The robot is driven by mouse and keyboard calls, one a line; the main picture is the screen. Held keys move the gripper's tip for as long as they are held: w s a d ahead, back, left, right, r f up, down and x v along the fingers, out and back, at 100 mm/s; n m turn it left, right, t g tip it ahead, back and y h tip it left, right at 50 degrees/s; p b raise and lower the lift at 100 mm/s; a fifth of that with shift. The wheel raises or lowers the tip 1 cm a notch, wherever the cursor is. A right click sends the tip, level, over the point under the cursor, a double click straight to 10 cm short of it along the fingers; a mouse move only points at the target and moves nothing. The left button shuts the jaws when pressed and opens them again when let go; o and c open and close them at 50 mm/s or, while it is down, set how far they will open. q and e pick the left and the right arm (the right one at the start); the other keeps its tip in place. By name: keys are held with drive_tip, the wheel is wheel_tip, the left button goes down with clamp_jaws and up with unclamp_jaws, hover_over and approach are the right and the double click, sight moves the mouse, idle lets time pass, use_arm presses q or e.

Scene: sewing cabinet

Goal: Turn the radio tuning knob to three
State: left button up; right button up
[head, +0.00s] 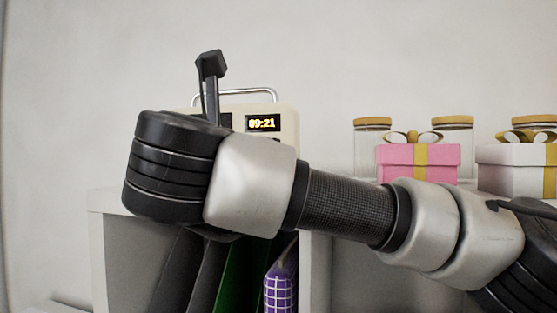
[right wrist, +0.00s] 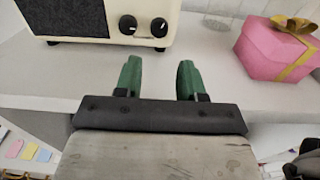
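The cream radio (head: 288,118) stands on the white shelf unit, mostly hidden behind my right arm in the head view. Its lit display reads 09:21. In the right wrist view the radio (right wrist: 95,10) is at the top left, with two dark round knobs, a left knob (right wrist: 127,24) and a right knob (right wrist: 159,27). I cannot tell which is for tuning, and their markings are too small to read. My right gripper (right wrist: 158,72) is open and empty, its green fingers apart over the shelf top, short of the knobs. My left gripper is not in view.
A pink gift box (right wrist: 278,50) with a gold bow stands right of the radio on the white shelf top (right wrist: 215,60). In the head view, a white gift box (head: 510,170) and glass jars (head: 372,138) stand farther right. Dark and green upright items fill the compartment below the radio.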

drive_tip(key=p+x, duration=0.2)
drive_tip(key=x, duration=0.2)
drive_tip(key=p+x, duration=0.2)
drive_tip(key=x, duration=0.2)
drive_tip(key=shift+d+r+p, duration=0.1)
drive_tip(key=shift+r+p, duration=0.1)
drive_tip(key=shift+p, duration=0.1)
drive_tip(key=shift+w, duration=0.3)
drive_tip(key=shift+w+f, duration=0.1)
drive_tip(key=shift+w, duration=0.05)
